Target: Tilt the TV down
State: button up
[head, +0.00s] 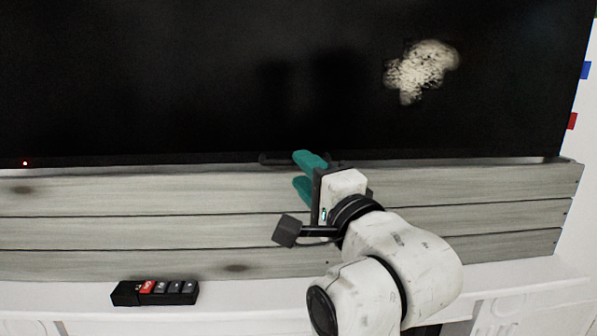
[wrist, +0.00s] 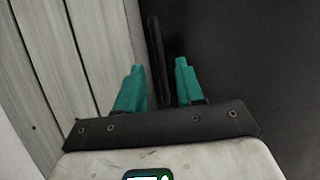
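The wide black TV (head: 180,80) fills the upper part of the head view, its screen dark with a pale patch of reflection. A short black handle bar (head: 275,159) runs along the middle of its lower edge. My gripper (head: 303,173) has two teal fingers at this bar, one higher than the other. In the wrist view the bar (wrist: 155,50) lies between the fingertips of my gripper (wrist: 159,67), with a gap visible on each side. The fingers are open and do not appear to press on it. Part of the bar is hidden behind the fingers in the head view.
Grey wooden planks (head: 130,225) cover the wall panel below the TV. A black remote (head: 155,292) with one red button lies on the white mantel (head: 235,300) at lower left. Red and blue marks show at the far right edge.

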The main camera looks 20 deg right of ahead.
jog(key=shift+x, duration=1.5)
grip_shut()
jog(key=shift+w+d+f, duration=0.1)
